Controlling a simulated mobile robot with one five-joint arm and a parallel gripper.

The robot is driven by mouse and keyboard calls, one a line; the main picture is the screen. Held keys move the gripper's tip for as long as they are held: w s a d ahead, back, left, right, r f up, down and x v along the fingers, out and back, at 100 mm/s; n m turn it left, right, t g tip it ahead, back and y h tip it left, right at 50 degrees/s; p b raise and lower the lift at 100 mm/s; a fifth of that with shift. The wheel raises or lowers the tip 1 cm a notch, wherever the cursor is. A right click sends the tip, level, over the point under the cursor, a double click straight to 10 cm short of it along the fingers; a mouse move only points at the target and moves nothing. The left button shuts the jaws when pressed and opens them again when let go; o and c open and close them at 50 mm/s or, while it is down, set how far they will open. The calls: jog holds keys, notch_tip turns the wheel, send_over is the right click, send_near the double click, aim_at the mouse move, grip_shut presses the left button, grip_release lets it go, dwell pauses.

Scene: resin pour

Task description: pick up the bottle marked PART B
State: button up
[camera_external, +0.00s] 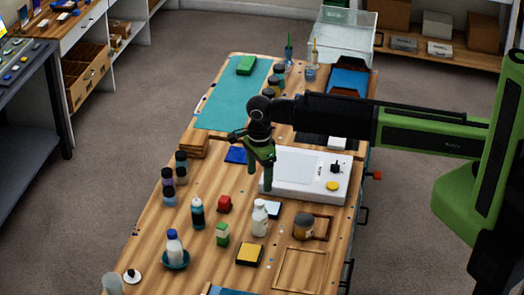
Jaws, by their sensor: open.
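No PART B marking can be read at this size, so I cannot tell which bottle bears it. A white bottle (260,218) stands upright near the middle of the wooden bench. A white bottle with a blue cap (174,246) stands in a teal bowl (176,261) at the lower left. My gripper (261,180) is open and empty, pointing down at the left end of the white machine, beyond these bottles in the picture. Part of its fingers is hard to make out.
A white flat machine (291,192) lies beside my gripper. Small dark jars (168,186) stand at the left edge.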

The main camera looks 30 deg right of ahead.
aim_at(260, 202)
notch_tip(260, 202, down, 11)
jog(key=b, duration=0.9)
jog(key=shift+b, duration=0.35)
jog(key=f+b, duration=0.5)
jog(key=shift+w+d+f, duration=0.15)
jog(key=shift+w, duration=0.2)
grip_shut()
jog(key=shift+r, duration=0.25)
notch_tip(260, 202, up, 4)
jog(key=p, duration=0.4)
jog(key=shift+r, duration=0.1)
jog(key=w+d+r+p, duration=0.2)
jog(key=d+r+p, duration=0.4)
jog(key=d, duration=0.5)
jog(key=shift+w+d+r+p, duration=0.15)
jog(key=shift+d+r+p, duration=0.15)
jog(key=shift+p, duration=0.15)
